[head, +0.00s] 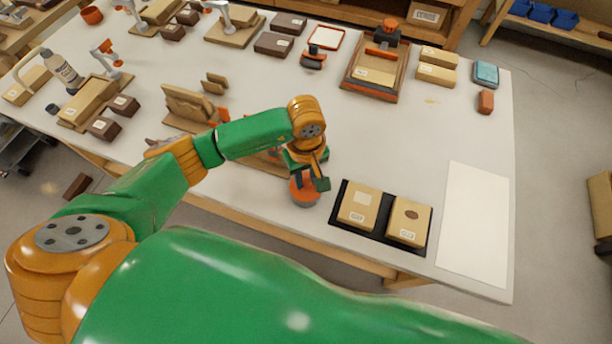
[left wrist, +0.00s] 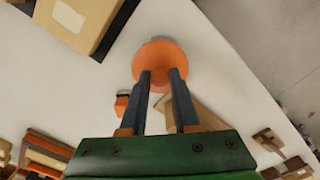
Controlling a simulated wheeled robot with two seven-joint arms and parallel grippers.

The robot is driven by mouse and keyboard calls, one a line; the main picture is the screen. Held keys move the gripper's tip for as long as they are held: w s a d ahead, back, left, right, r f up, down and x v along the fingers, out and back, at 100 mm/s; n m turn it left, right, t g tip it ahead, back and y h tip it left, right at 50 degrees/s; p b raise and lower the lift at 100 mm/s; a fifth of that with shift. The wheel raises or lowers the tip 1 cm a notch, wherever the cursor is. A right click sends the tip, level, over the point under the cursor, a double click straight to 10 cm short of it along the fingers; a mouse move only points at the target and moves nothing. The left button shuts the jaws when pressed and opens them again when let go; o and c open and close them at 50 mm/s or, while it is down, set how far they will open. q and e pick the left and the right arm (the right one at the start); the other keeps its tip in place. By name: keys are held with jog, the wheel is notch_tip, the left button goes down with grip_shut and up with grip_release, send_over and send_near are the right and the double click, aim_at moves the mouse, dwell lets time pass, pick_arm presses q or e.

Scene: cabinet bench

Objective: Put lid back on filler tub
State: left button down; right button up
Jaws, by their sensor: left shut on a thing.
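The orange lid (left wrist: 160,58) is a round disc in the left wrist view, held by my left gripper (left wrist: 161,76), whose two fingers close on its middle. In the head view my left gripper (head: 312,178) points down at the front of the bench, and the orange round lid (head: 304,193) shows under it. A grey edge, perhaps the filler tub (left wrist: 160,38), peeps out behind the disc in the wrist view. The tub is mostly hidden, and I cannot tell whether lid and tub touch. My right gripper is not in view.
A black tray (head: 421,244) with two tan boxes lies just right of the lid. A white sheet (head: 474,225) lies farther right. Wooden pieces (head: 187,105) stand to the left, partly behind my arm. The bench middle is clear.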

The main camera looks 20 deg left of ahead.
pick_arm(q)
jog(key=shift+b, duration=0.3)
dwell(0.9)
jog(key=shift+f+b, duration=0.2)
jog(key=shift+b, duration=0.1)
jog(key=shift+b, duration=0.3)
dwell(0.4)
jog(key=shift+c, duration=0.4)
grip_release()
jog(key=shift+r, duration=0.1)
jog(key=shift+r+p, duration=2.2)
jog(key=shift+r, duration=1.25)
